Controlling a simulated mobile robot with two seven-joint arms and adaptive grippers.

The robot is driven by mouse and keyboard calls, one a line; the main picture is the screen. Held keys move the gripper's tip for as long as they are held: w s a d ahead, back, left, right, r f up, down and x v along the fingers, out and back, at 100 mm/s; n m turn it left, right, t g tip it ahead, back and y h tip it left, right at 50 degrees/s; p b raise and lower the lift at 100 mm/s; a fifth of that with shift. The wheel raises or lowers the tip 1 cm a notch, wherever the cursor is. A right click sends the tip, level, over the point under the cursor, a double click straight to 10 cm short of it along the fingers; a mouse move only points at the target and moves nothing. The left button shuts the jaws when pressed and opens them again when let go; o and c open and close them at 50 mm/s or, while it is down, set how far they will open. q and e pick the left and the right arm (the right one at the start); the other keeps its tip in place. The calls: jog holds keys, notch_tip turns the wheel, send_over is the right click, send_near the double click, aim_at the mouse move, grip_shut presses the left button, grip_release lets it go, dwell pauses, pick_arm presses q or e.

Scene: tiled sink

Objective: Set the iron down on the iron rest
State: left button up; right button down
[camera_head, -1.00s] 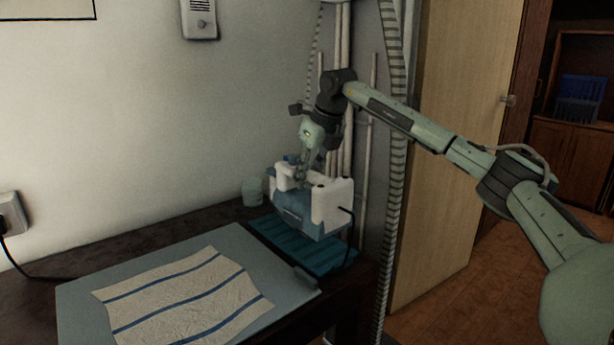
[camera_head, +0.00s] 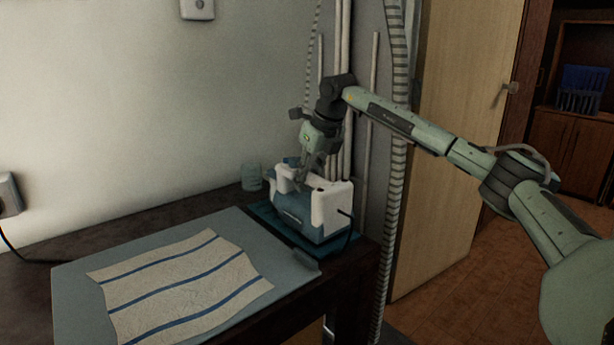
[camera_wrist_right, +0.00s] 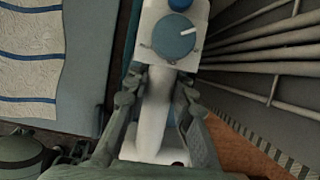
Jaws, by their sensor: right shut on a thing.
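The white and blue iron (camera_head: 318,212) is at the back right of the table, over the teal iron rest (camera_head: 263,238). It looks level and appears to sit on the rest, though its underside is hidden. My right gripper (camera_head: 300,185) reaches down from above and is shut on the iron's handle. In the right wrist view, the fingers of the right gripper (camera_wrist_right: 160,100) lie on both sides of the white handle (camera_wrist_right: 153,118), with the blue dial of the iron (camera_wrist_right: 174,36) beyond. My left gripper is not in view.
A grey ironing board (camera_head: 75,290) with a striped cloth (camera_head: 180,285) fills the table to the left. A small pale cup (camera_head: 251,177) stands behind the rest. Vertical pipes (camera_head: 372,120) and the wall are close behind the iron. A black cord (camera_head: 348,235) hangs at its right.

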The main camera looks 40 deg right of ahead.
jog(key=shift+f, duration=0.25)
dwell(1.0)
jog(key=c, duration=1.4)
grip_release()
jog(key=shift+o, duration=1)
jog(key=shift+s+f, duration=0.1)
jog(key=shift+f, duration=0.2)
jog(key=v, duration=1.2)
jog(key=shift+r, duration=0.2)
